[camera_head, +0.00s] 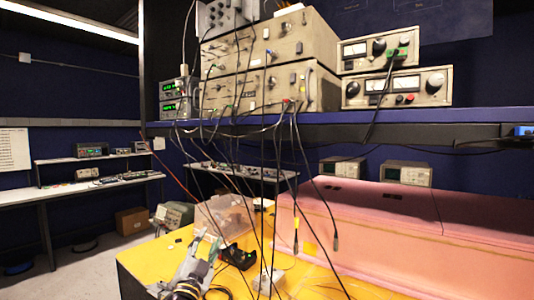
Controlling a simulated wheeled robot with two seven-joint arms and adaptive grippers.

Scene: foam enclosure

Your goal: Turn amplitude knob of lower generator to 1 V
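Two large beige instruments are stacked on the shelf, an upper one (272,45) and a lower one (262,90), with knobs and plugged cables on their fronts. To their left are two small stacked units with green displays, an upper one (173,88) and a lower one (175,108). I cannot tell which pair holds the generator of the task, and no amplitude setting is readable. My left gripper (207,241) is low over the yellow table, well below the shelf and apart from the instruments. Its finger opening is unclear. My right gripper is out of view.
Many black cables hang from the shelf (400,117) in front of the yellow table (160,258). A black device (238,256) and a clear bin (228,213) are near my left gripper. Pink foam (390,235) fills the right. Two meter units (398,87) stand right of the stack.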

